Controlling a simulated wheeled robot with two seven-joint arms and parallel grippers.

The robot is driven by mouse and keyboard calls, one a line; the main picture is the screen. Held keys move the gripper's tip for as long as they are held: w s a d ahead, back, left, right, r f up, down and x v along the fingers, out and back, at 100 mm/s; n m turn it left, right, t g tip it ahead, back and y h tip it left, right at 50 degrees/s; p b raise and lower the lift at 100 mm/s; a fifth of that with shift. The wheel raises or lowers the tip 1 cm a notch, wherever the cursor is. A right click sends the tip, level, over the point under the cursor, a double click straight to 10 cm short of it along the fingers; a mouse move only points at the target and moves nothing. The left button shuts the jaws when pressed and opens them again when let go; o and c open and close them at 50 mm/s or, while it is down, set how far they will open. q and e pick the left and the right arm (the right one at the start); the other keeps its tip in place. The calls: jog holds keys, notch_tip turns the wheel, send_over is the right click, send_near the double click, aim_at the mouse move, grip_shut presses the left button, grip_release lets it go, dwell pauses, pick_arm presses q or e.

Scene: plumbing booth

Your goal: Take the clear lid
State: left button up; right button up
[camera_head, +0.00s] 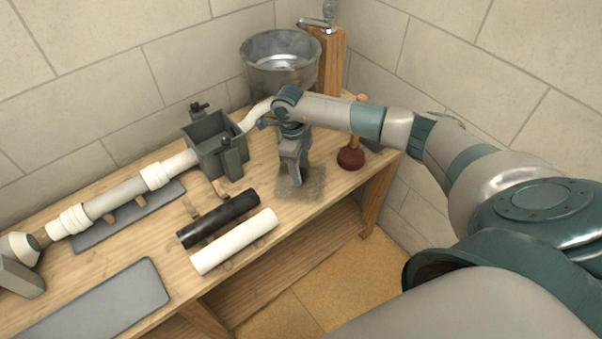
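My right arm comes in from the right, and my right gripper (296,181) points down over the right part of the wooden workbench. Its fingers look close together, but the angle does not show whether they are open or shut. Right below the fingertips is a flat, see-through, speckled square (314,190), which looks like the clear lid. It lies on the bench, partly covered by the gripper. I cannot tell whether the fingers touch it. An open-topped grey box (205,150) with dark clamps stands to the left of the gripper.
White pipe (120,197) runs left from the grey box. A black tube (218,219) and a white tube (235,241) lie in front. A metal basin (280,62) is behind, a plunger (351,158) right of the gripper. A grey mat (95,303) lies front left.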

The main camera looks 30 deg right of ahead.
grip_shut()
jog(key=shift+r, duration=0.1)
